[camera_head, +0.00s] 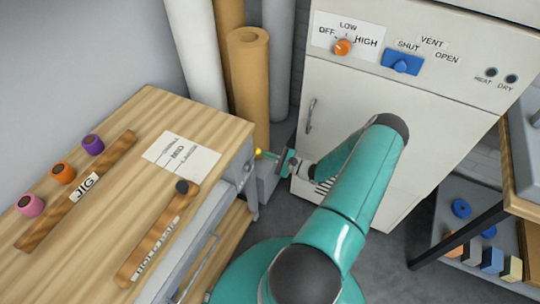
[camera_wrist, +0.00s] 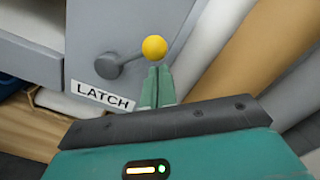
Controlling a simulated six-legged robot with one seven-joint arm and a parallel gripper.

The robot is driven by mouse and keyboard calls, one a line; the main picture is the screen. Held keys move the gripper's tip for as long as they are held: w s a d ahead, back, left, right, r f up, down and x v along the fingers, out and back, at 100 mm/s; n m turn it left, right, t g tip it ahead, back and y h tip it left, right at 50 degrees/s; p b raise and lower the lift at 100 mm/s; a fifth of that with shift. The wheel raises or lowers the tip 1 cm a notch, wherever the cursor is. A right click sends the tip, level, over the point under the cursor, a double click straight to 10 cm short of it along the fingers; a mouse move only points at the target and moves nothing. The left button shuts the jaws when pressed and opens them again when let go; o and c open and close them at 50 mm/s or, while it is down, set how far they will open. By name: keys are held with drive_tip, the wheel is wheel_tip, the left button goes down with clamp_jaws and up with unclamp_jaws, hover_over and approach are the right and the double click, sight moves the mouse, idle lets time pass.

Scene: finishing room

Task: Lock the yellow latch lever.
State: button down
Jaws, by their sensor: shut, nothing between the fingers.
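The yellow ball knob (camera_wrist: 155,47) of the latch lever shows in the wrist view, at the end of a short dark grey arm (camera_wrist: 130,58). The arm runs from a round pivot (camera_wrist: 107,67) on a grey panel, pointing right and slightly up in that picture. A white LATCH label (camera_wrist: 103,96) is beside it. My gripper (camera_wrist: 158,70) is shut and empty, its tips just below the knob in the picture; I cannot tell whether they touch it. In the head view the knob (camera_head: 258,153) is small, just left of my gripper (camera_head: 270,155).
A wooden bench (camera_head: 215,118) with a paper sheet and pegs stands at the left. Tall rolls (camera_head: 248,85) stand behind the latch. A pale cabinet (camera_head: 340,95) with an orange dial and a blue vent slider is behind my arm. A shelf (camera_head: 470,245) is at the right.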

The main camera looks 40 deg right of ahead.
drive_tip(key=shift+a+r+n, duration=0.15)
drive_tip(key=shift+r+n, duration=0.2)
drive_tip(key=shift+n, duration=0.25)
idle(0.3)
drive_tip(key=s+a+r+n, duration=0.3)
drive_tip(key=a+n, duration=0.5)
drive_tip(key=n, duration=0.6)
drive_tip(key=shift+g, duration=0.3)
drive_tip(key=shift+a, duration=0.15)
idle(0.5)
